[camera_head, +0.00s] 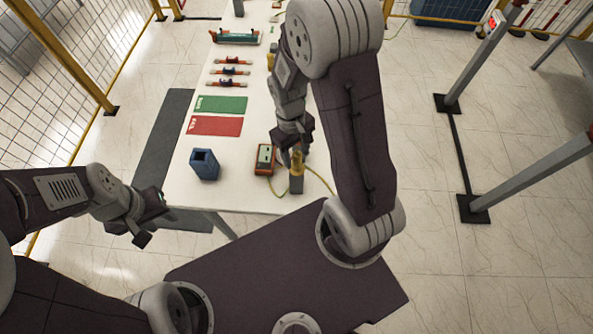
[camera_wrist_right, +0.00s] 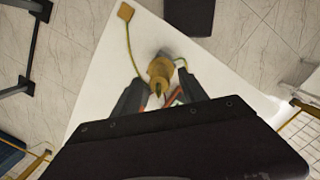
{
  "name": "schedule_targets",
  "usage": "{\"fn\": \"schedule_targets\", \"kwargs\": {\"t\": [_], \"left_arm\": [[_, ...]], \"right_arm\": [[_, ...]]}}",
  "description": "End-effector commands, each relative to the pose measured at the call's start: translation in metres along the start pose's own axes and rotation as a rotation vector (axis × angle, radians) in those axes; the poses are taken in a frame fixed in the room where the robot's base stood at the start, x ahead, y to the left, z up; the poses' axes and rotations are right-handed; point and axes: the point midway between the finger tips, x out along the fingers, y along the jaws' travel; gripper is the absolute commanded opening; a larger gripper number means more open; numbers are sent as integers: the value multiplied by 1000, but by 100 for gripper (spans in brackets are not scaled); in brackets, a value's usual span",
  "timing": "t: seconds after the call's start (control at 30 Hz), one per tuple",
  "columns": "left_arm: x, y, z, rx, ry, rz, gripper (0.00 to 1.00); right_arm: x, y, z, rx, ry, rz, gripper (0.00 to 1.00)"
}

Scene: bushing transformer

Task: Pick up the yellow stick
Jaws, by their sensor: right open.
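The yellow stick (camera_head: 297,160) stands upright in a grey holder (camera_head: 296,184) near the table's front edge. In the right wrist view the yellow stick (camera_wrist_right: 160,72) shows between the fingertips, with a yellow cable beside it. My right gripper (camera_head: 294,148) is open around the stick's upper part; the wrist view shows its fingers (camera_wrist_right: 160,90) spread to either side. Whether a finger touches the stick I cannot tell. My left gripper (camera_head: 152,218) is off the table's front left corner, open and empty, far from the stick.
An orange meter (camera_head: 265,158) with a cable lies just left of the holder. A blue open box (camera_head: 204,164) stands at the front left. A red mat (camera_head: 215,126), a green mat (camera_head: 221,105) and several small parts lie further back on the white table (camera_head: 238,180).

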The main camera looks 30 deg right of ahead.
Motion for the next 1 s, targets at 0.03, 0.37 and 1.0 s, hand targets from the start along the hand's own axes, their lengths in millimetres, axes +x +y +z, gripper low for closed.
{"fn": "schedule_targets", "kwargs": {"t": [0.03, 0.37, 1.0], "left_arm": [[-5, 0, 0, 0, 0, 0, 36], [-5, 0, 0, 0, 0, 0, 36], [-3, 0, 0, 0, 0, 0, 36]], "right_arm": [[6, -1, 2, -1, -7, -1, 51], [23, 0, 0, 0, 2, 0, 51], [12, 0, 0, 0, 6, 1, 0]]}}
